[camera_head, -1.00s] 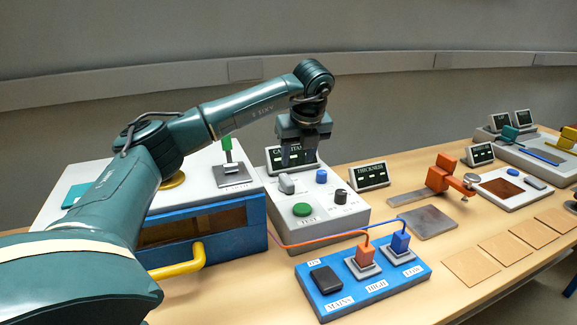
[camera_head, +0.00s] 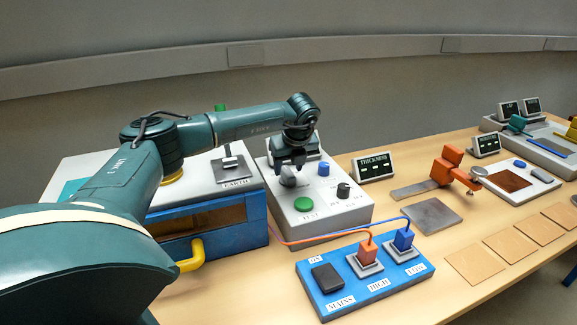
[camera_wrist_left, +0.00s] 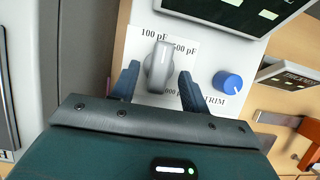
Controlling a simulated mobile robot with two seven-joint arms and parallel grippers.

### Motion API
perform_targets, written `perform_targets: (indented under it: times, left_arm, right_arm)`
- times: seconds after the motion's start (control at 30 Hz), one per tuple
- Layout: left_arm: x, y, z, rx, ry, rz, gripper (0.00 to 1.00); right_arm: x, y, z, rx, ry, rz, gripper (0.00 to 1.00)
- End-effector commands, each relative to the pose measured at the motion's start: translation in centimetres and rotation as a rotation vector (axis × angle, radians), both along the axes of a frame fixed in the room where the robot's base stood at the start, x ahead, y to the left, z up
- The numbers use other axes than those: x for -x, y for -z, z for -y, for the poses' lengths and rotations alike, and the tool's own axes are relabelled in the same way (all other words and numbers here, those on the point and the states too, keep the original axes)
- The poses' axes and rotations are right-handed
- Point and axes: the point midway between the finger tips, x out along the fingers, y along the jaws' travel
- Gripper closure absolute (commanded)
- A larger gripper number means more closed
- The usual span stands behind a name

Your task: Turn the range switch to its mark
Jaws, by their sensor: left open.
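The range switch is a light grey lever knob (camera_wrist_left: 159,66) on the white meter box (camera_head: 327,212). In the left wrist view, printed labels 100 pF, 500 pF and a partly hidden one ring it. The knob's long axis runs nearly up and down in that view. My left gripper (camera_wrist_left: 158,72) is open, with one dark finger on each side of the knob and visible gaps between. In the head view the left gripper (camera_head: 289,167) is down at the knob (camera_head: 288,179), partly covering it. My right gripper is not in view.
A blue trim knob (camera_wrist_left: 228,82) sits beside the switch. A green test button (camera_head: 303,204) and a black knob (camera_head: 343,190) are on the same box. A tilted display stands behind the switch. A blue socket panel (camera_head: 362,277) with cables lies in front.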

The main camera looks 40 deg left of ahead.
Motion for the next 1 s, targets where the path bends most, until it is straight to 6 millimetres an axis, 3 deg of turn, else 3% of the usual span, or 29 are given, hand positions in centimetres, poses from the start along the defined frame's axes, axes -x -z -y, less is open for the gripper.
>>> perform_targets:
  times: [0.2, 0.47, 1.0]
  left_arm:
    - [-0.3, 1.4, -0.5, 0.0, 0.0, 0.0, 0.55]
    - [-0.3, 1.6, -0.6, 0.0, 0.0, 0.0, 0.55]
    - [-0.3, 1.5, -0.6, 0.0, 0.0, 0.0, 0.98]
  right_arm:
    - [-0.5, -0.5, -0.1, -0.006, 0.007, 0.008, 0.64]
    - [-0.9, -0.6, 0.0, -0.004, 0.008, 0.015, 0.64]
    - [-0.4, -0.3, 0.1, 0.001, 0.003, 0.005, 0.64]
